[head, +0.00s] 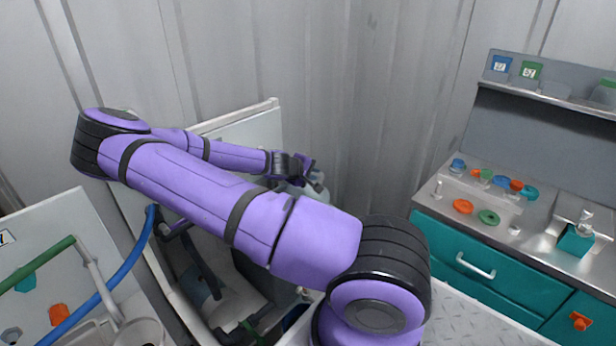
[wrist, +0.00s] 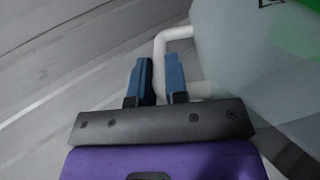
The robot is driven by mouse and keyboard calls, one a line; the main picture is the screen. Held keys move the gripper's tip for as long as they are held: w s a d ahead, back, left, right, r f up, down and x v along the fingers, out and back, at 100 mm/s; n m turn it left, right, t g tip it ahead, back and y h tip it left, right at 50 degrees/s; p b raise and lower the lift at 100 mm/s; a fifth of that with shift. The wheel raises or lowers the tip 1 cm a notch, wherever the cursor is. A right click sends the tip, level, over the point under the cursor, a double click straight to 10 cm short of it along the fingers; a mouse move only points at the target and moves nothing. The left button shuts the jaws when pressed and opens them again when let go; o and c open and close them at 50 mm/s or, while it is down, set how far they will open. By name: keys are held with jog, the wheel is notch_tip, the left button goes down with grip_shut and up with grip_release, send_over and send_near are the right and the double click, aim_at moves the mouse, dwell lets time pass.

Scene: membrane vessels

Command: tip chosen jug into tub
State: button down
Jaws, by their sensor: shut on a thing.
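My gripper (wrist: 158,66) is shut on the white handle of a pale translucent jug (wrist: 265,75). In the wrist view the jug fills the right side, with a green patch and a dark mark near its top; much of it is cut off by the frame. In the head view my gripper (head: 308,170) is at the far end of my arm, near the back wall. Only a pale part of the jug (head: 318,184) shows beside it. I cannot tell the jug's tilt. My arm hides much of the area below, and I cannot clearly make out the tub.
A counter with teal drawers (head: 490,272) stands at the right, with coloured caps on top and a shelf (head: 550,98) above. A blue hose (head: 125,268) and a green pipe (head: 38,265) are at the lower left. A corrugated wall (head: 400,80) closes the back.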

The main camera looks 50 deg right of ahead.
jog(key=shift+d+r+y, duration=0.15)
jog(key=shift+d+y, duration=0.25)
jog(key=shift+d, duration=0.05)
